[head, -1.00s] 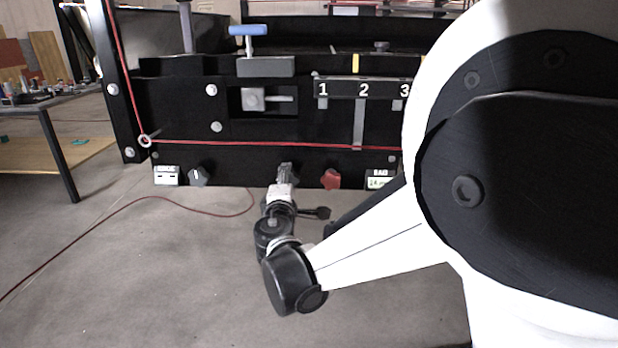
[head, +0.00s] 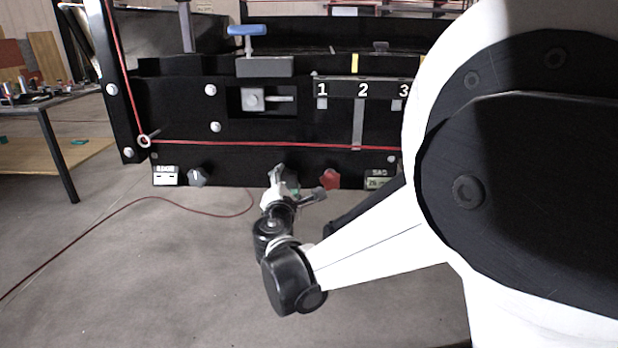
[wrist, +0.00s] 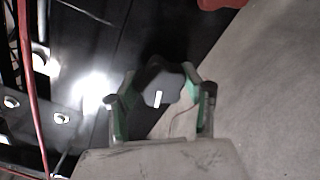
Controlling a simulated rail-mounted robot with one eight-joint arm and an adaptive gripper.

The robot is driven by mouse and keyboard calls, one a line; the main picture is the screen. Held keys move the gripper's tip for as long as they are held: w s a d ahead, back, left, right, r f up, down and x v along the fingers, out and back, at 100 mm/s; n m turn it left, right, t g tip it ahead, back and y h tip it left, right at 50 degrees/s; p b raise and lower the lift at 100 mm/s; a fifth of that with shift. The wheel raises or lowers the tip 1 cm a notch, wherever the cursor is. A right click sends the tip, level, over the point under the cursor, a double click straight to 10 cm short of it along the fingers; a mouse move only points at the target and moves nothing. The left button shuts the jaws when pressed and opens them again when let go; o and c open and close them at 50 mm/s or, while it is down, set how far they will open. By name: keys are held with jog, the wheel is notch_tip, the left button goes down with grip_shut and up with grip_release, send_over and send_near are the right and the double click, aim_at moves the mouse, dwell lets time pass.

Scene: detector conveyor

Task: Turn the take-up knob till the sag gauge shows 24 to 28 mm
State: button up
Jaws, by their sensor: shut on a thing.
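My gripper (head: 284,182) is at the lower panel edge, between a dark knob on the left and a red knob on the right. In the wrist view its green-padded fingers are shut on a dark lobed knob (wrist: 154,80) with a white mark. In the head view the gripper mostly covers this knob. The sag gauge (head: 377,183), a small display labelled SAG, sits right of the red knob. It appears to read 26, and my arm partly hides its right side.
Another dark knob (head: 198,177) and a white display (head: 166,177) are at the panel's left. The red knob (head: 329,179) is close to my gripper's right. A red cord (head: 250,143) runs across above the knobs. Open floor lies below.

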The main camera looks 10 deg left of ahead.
dwell(0.3)
jog(key=o, duration=1.2)
jog(key=shift+c, duration=0.2)
jog(key=shift+s, duration=0.1)
jog(key=s+d, duration=0.1)
jog(key=s, duration=0.6)
jog(key=shift+s+d, duration=0.15)
jog(key=shift+d, duration=0.1)
